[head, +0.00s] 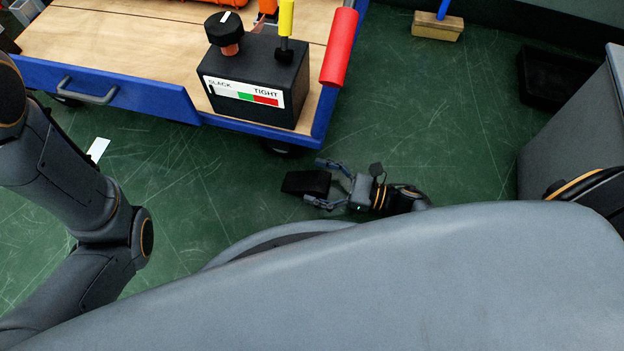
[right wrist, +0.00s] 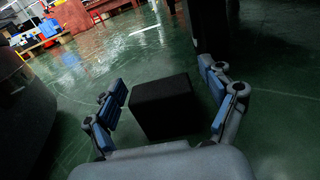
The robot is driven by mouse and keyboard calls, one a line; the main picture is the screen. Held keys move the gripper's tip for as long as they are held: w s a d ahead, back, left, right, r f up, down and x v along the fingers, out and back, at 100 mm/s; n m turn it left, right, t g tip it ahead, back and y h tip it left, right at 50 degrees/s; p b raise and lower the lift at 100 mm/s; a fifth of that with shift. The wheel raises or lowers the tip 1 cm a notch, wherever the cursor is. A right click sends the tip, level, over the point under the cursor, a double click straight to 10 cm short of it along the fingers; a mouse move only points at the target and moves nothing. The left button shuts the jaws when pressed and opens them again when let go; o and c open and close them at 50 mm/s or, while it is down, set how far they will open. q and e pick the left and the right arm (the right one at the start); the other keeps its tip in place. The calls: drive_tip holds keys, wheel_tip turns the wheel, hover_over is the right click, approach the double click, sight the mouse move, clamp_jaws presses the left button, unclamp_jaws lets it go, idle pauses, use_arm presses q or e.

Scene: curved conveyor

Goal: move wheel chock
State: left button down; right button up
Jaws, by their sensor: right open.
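The wheel chock (head: 306,183) is a black block on the green floor, just in front of the blue-edged cart. My right gripper (head: 320,184) is low by the floor with its fingers open toward the chock. In the right wrist view the black chock (right wrist: 165,105) sits between the two open blue-padded fingers of the right gripper (right wrist: 165,112), with a gap on each side. The left arm enters at the left of the head view, but its gripper is not in view.
The cart (head: 130,45) has a wooden top, a blue frame and a black box (head: 257,82) marked SLACK and TIGHT. A broom (head: 437,26) and a black tray (head: 548,78) lie at the upper right. A grey cabinet (head: 575,140) stands at right. Open floor surrounds the chock.

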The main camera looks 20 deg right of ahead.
drive_tip(key=shift+w+a, duration=0.4)
drive_tip(key=shift+a, duration=0.2)
drive_tip(key=shift+c, duration=0.2)
drive_tip(key=c, duration=1.5)
drive_tip(key=shift+w+d+f+b, duration=0.1)
drive_tip(key=shift+w+d+b, duration=0.6)
drive_tip(key=shift+w, duration=0.4)
drive_tip(key=shift+w+d+f+b, duration=0.1)
drive_tip(key=shift+w+d+b, duration=0.55)
drive_tip(key=shift+w, duration=0.4)
drive_tip(key=shift+c, duration=0.3)
drive_tip(key=shift+w+d+r, duration=0.2)
drive_tip(key=shift+w+d, duration=0.5)
drive_tip(key=shift+w, duration=0.3)
drive_tip(key=o, duration=1.6)
